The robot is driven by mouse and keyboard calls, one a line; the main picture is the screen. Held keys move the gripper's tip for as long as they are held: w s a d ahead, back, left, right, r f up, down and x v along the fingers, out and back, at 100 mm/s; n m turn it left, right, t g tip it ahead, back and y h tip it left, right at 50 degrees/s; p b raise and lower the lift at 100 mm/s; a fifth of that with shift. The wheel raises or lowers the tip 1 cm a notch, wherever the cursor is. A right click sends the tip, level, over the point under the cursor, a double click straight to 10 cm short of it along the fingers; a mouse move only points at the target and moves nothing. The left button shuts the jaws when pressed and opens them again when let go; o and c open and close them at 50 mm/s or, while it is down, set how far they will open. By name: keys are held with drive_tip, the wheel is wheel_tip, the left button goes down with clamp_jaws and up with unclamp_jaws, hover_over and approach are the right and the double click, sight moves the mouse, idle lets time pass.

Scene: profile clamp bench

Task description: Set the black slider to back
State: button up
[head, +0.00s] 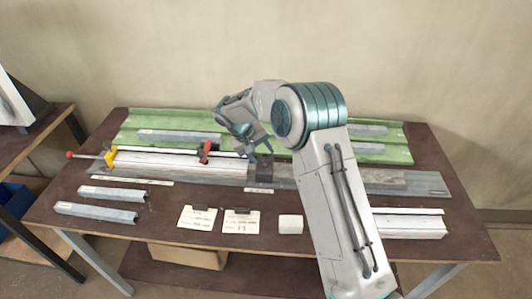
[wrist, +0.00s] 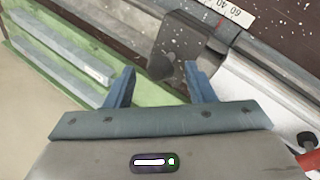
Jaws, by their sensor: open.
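The black slider (head: 260,172) sits on the long grey rail (head: 400,182), at the right end of the white profile (head: 165,165). In the wrist view the slider (wrist: 180,48) is a dark block just beyond the fingertips. My gripper (head: 261,152) is above and slightly behind the slider in the head view.
A green tray (head: 135,123) with grey profiles lies behind the rail. A red clamp (head: 205,152) and a yellow end piece with a red knob (head: 108,157) are at left.

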drive_tip(key=shift+w+d+f, duration=0.1)
drive_tip(key=shift+d+f, duration=0.2)
drive_tip(key=shift+f, duration=0.35)
